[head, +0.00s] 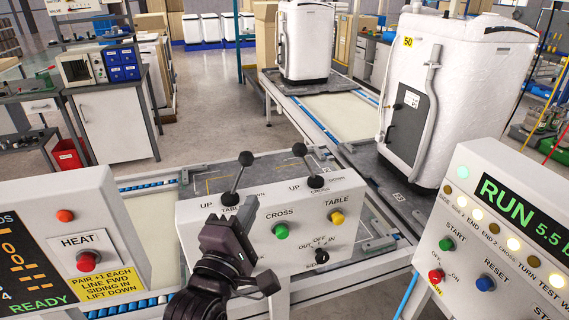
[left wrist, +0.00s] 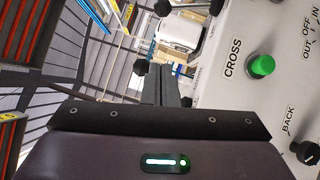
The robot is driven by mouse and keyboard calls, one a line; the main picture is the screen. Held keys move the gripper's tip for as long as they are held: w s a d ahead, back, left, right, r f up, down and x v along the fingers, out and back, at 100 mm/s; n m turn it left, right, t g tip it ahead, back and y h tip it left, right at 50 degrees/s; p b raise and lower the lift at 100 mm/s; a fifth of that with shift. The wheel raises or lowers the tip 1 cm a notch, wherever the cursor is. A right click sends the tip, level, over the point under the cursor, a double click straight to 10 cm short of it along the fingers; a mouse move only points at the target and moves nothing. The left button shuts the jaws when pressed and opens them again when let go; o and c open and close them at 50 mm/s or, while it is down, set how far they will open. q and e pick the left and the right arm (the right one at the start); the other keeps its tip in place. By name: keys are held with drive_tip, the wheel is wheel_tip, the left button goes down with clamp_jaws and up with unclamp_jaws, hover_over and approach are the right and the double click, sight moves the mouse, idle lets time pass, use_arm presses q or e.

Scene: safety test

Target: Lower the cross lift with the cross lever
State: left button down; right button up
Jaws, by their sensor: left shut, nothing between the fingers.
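The control panel (head: 300,215) stands in front of me with two black-knobbed levers. The right one, marked CROSS, is the cross lever (head: 300,150); it leans up and left. The left one is the table lever (head: 246,159), leaning up and right. My left gripper (head: 248,207) is shut and empty, in front of the panel just below the table lever, left of the cross lever. In the left wrist view, the table lever's knob (left wrist: 140,67) shows beyond the fingers, and the cross lever's knob (left wrist: 161,8) is farther up. I cannot clearly pick out the cross lift.
A green CROSS button (head: 281,231), a yellow TABLE button (head: 337,218) and a black selector (head: 321,256) are on the panel. A HEAT panel (head: 120,225) stands left, a RUN panel (head: 470,180) right. White machines (head: 455,95) stand on the line behind.

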sight(307, 162)
use_arm(q)
drive_tip(key=p+x, duration=0.4)
drive_tip(key=x, duration=0.6)
drive_tip(key=shift+w+r, duration=0.1)
drive_tip(key=shift+r, duration=0.1)
drive_tip(key=shift+w+d+r+p, duration=0.15)
drive_tip(key=shift+w+d+p, duration=0.2)
drive_tip(key=shift+d, duration=0.2)
drive_tip(key=shift+w+d+r+p, duration=0.1)
drive_tip(key=shift+w+d+p, duration=0.15)
drive_tip(key=shift+d, duration=0.3)
drive_tip(key=shift+w+d, duration=0.15)
drive_tip(key=shift+d, duration=0.45)
drive_tip(key=shift+a+r+p, duration=0.1)
drive_tip(key=shift+p, duration=0.25)
